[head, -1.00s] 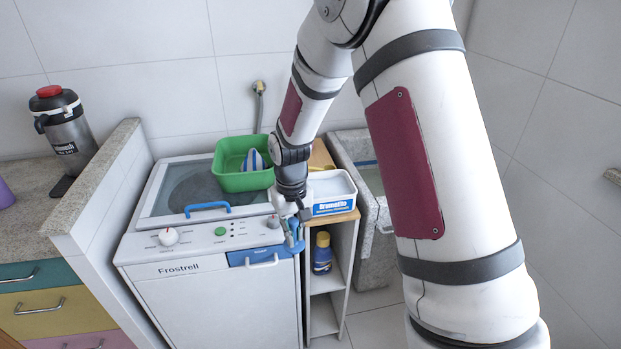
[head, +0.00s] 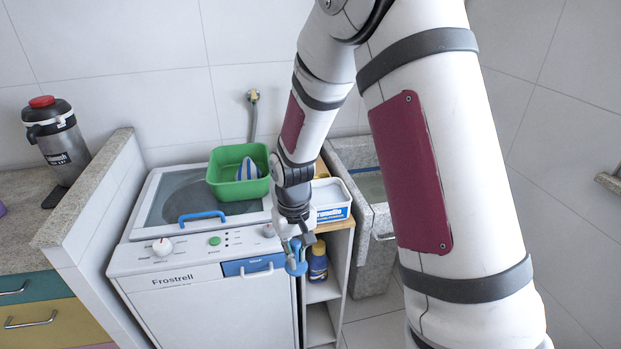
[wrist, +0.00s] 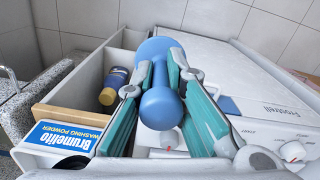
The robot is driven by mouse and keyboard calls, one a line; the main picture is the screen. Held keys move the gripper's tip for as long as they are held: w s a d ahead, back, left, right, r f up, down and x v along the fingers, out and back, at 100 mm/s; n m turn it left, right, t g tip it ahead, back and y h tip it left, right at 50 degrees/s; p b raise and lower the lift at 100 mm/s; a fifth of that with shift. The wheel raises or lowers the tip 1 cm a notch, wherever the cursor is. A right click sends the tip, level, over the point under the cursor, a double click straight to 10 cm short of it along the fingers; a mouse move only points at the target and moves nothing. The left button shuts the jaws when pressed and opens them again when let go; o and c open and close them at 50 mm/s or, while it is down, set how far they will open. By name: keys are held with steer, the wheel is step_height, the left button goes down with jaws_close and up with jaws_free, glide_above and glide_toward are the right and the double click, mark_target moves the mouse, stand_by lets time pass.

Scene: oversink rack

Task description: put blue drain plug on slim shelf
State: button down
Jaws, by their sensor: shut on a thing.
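The blue drain plug (wrist: 162,106) has a round knob, a stem and a wide flange, and is held between the teal pads of my gripper (wrist: 168,65). In the head view my gripper (head: 296,252) is shut on the plug (head: 296,268), in front of the washer's right front edge and left of the slim shelf's opening. The slim shelf (head: 322,291) is a narrow pale unit with open compartments beside the washer. In the wrist view its wooden edge (wrist: 72,117) and side panels lie left of the plug. The plug appears clear of the shelf.
A yellow-capped blue bottle (head: 318,262) stands in the shelf's upper compartment. A Brumelito washing powder box (head: 332,200) sits on top. The washer (head: 205,310) bears a green basin (head: 222,188) and stands left. A stone sink (head: 378,222) stands right. The lower compartment looks empty.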

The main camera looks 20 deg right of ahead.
steer(key=shift+r, duration=0.1)
steer(key=w+d+r+n, duration=0.4)
steer(key=w+d+n, duration=0.2)
steer(key=d, duration=0.2)
steer(key=w+d+r+n, duration=0.4)
steer(key=w+d+n, duration=0.2)
steer(key=w+d, duration=0.1)
steer(key=shift+d+r+n, duration=0.3)
steer(key=shift+d+n, duration=0.1)
steer(key=shift+d, duration=0.4)
steer(key=shift+w, duration=0.1)
